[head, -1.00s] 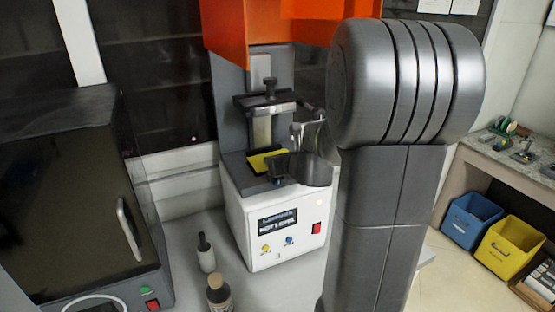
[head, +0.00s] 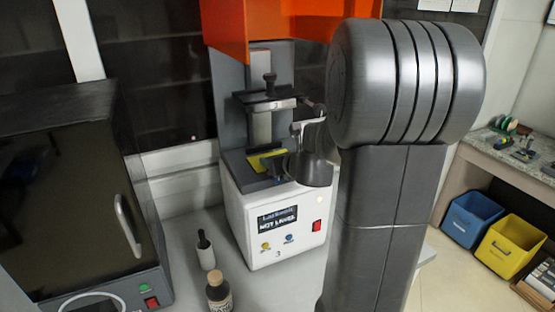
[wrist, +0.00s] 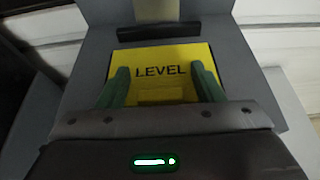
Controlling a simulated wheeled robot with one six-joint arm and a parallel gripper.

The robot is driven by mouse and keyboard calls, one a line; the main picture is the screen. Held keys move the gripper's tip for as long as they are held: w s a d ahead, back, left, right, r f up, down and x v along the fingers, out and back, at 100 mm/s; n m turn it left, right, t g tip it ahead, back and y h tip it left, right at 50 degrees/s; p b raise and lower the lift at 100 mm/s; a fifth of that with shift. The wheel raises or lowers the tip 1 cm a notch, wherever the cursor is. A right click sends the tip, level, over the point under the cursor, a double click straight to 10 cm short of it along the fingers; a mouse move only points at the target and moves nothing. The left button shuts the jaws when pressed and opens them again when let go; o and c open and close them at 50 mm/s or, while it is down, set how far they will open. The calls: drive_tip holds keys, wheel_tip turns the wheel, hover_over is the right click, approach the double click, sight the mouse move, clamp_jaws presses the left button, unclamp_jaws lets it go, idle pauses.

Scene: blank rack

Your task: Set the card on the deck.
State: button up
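The yellow card (wrist: 160,54), marked LEVEL, lies flat over the grey deck (wrist: 82,82) of the white machine, as far as the wrist view shows. In the head view the card (head: 256,161) shows partly behind my gripper on the deck (head: 234,162). My gripper (wrist: 160,68) has two green fingers, spread apart over the card's left and right parts. A small raised yellow tab (wrist: 160,94) sits between them, with a gap on each side. I cannot tell whether the card rests fully on the deck.
The machine's display (head: 278,219) reads NOT LEVEL. A clamp on a column (head: 268,102) stands behind the deck, under an orange hood (head: 225,25). Two bottles (head: 206,252) (head: 219,294) stand in front, left. A dark oven (head: 70,190) is at far left.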

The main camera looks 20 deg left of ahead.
drive_tip(key=p+v, duration=0.2)
drive_tip(key=v, duration=1.1)
drive_tip(key=shift+s+d+r, duration=0.2)
drive_tip(key=shift+s+d, duration=0.05)
drive_tip(key=b+x, duration=0.2)
drive_tip(key=x, duration=1.2)
drive_tip(key=shift+s+d, duration=0.1)
drive_tip(key=shift+d, duration=0.05)
